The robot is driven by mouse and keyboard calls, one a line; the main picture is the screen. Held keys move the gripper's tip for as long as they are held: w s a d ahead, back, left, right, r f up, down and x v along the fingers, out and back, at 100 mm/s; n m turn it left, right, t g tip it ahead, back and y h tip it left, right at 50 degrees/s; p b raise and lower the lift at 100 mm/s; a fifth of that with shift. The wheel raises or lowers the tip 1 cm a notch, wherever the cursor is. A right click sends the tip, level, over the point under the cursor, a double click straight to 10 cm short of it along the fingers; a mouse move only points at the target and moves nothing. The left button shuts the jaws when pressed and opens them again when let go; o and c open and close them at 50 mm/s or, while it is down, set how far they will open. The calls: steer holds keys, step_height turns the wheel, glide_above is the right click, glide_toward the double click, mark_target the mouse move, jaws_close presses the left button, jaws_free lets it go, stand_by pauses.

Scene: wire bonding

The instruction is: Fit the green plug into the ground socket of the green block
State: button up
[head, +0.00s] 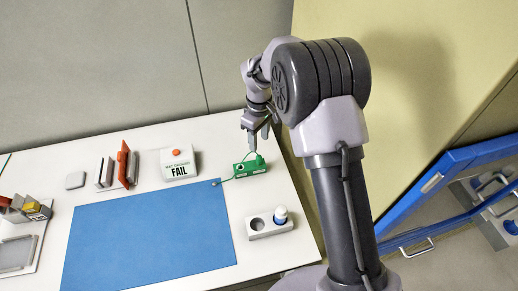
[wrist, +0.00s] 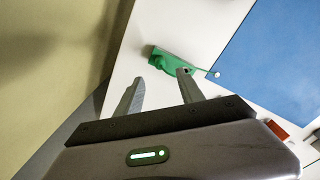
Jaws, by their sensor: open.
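The green block (head: 250,169) sits on the white table just right of the blue mat's far right corner. It also shows in the wrist view (wrist: 172,62), with a dark hole in its face near the right end. A small green upright piece (head: 259,158), probably the green plug, shows at the block's top right; I cannot tell whether it is seated in a socket. A thin green cord runs from the block to a small stud at the mat's corner. My gripper (head: 257,146) is open and empty above the block; its fingers (wrist: 160,77) partly overlap the block in the wrist view.
The blue mat (head: 150,235) covers the table's middle. A tester reading FAIL (head: 179,163) stands left of the block. A grey holder (head: 258,227) with a white-capped bottle (head: 281,214) stands in front. A rack with red and grey pieces (head: 123,167) stands further left.

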step_height(320, 180, up, 7)
steer(key=p, duration=0.1)
stand_by(0.4)
steer(key=s+d+r+m+t+y+b, duration=0.1)
steer(key=s+d+r+m+t+b, duration=0.2)
steer(key=s+r, duration=0.35)
steer(key=s+d+r+m+b, duration=0.1)
steer(key=s+d+r+m, duration=0.25)
steer(key=s+r, duration=0.35)
steer(key=s+f+m+t+y+b, duration=0.1)
steer(key=s+m, duration=0.7)
steer(key=s, duration=0.8)
step_height(320, 180, down, 2)
steer(key=shift+s+d+f+t+b, duration=0.15)
steer(key=shift+s+d+t+b, duration=0.25)
steer(key=shift+t+b, duration=0.6)
steer(key=shift+w, duration=0.1)
